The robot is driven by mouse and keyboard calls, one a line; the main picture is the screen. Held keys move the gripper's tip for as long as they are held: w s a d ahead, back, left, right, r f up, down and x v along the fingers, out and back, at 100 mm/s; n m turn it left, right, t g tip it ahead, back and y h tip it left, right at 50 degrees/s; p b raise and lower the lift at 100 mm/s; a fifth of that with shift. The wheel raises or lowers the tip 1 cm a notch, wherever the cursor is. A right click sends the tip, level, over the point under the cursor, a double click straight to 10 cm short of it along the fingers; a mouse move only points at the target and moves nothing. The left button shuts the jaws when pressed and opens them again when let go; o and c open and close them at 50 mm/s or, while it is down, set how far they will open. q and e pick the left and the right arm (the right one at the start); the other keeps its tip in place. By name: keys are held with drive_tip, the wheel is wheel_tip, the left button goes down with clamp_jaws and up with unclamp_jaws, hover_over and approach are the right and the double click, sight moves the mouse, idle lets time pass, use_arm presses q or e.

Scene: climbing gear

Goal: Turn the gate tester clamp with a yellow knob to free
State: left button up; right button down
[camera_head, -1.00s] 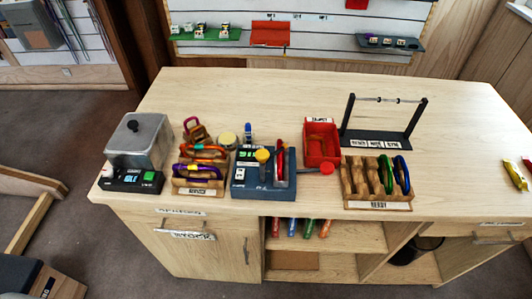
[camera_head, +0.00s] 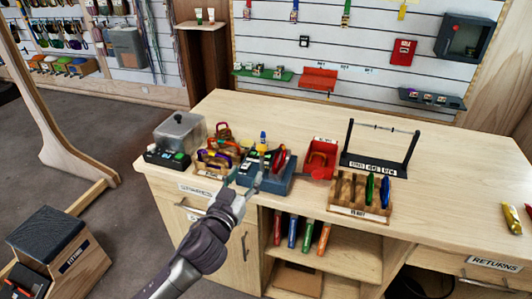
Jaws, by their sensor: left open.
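The gate tester (camera_head: 284,187) is a blue box near the front edge of the bench, left of the middle. A red carabiner (camera_head: 281,160) stands upright in it. Its yellow knob (camera_head: 261,147) shows small near the top; I cannot tell which way the clamp is turned. My left gripper (camera_head: 245,180) is open and empty, just in front of the tester's left side, and it covers part of the tester's front. I cannot tell whether it touches the box. My right gripper is not in view.
A red bin (camera_head: 321,158), a wooden rack (camera_head: 361,210) and a black bar stand (camera_head: 375,163) are to the right. The bench's right half is mostly clear.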

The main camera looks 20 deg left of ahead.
use_arm(q)
drive_tip(key=p, duration=0.1)
approach(260, 150)
drive_tip(key=w, duration=0.3)
drive_tip(key=w+p, duration=0.1)
drive_tip(key=w, duration=0.6)
drive_tip(key=shift+w+d+p, duration=0.2)
drive_tip(key=shift+p, duration=0.15)
drive_tip(key=shift+w, duration=0.5)
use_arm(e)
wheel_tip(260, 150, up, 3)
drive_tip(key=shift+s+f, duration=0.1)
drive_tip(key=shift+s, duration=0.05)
use_arm(q)
drive_tip(key=c, duration=0.9)
clamp_jaws()
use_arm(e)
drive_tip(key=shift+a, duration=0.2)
